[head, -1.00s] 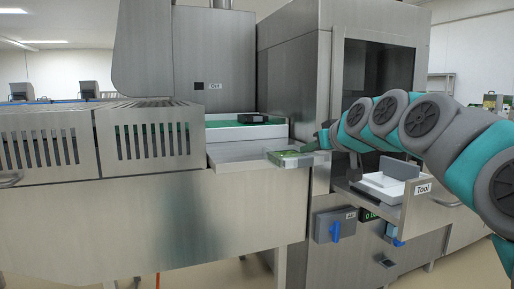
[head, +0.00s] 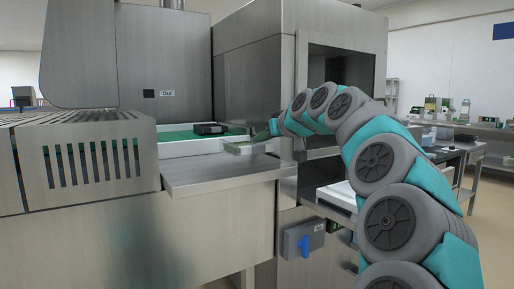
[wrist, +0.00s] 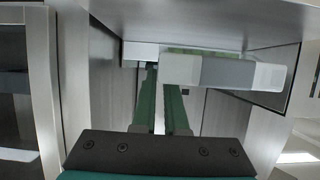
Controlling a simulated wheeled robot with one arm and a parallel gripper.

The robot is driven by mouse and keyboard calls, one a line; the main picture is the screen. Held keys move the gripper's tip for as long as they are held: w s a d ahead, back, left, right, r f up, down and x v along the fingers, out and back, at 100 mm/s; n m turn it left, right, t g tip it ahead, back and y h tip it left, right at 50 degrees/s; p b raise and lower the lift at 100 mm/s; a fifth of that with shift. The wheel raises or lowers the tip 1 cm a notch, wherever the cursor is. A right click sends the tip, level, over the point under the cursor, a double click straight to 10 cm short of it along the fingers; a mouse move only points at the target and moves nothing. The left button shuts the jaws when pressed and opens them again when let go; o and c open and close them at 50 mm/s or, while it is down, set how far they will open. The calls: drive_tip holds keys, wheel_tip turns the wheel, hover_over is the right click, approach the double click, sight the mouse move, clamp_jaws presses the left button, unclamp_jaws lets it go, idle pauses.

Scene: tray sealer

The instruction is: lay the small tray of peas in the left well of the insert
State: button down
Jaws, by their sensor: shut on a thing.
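In the wrist view the tray (wrist: 205,71) shows edge-on, pale grey with a strip of green on top, at the tips of my green fingers (wrist: 165,82). I cannot tell if it touches the ledge. A white insert (head: 339,192) sits low in the machine's drawer, mostly hidden behind my arm; its wells cannot be made out.
The steel ledge (head: 215,177) is bare at the front. Behind it a black tray (head: 210,129) lies on a green belt (head: 180,136). The sealer's opening (head: 338,95) is framed by steel walls. A box with a blue switch (head: 304,245) hangs below. Benches with goods stand at right.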

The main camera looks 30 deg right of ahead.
drive_tip(key=w, duration=0.2)
drive_tip(key=w+d, duration=0.1)
drive_tip(key=w, duration=0.1)
drive_tip(key=w+d+p, duration=0.1)
drive_tip(key=w, duration=0.1)
drive_tip(key=shift+w+d+f, duration=0.2)
drive_tip(key=shift+w+f, duration=0.1)
drive_tip(key=shift+f, duration=1.8)
drive_tip(key=shift+f, duration=0.25)
drive_tip(key=c, duration=1)
unclamp_jaws()
drive_tip(key=shift+r, duration=0.1)
drive_tip(key=shift+o, duration=0.2)
drive_tip(key=shift+r, duration=0.1)
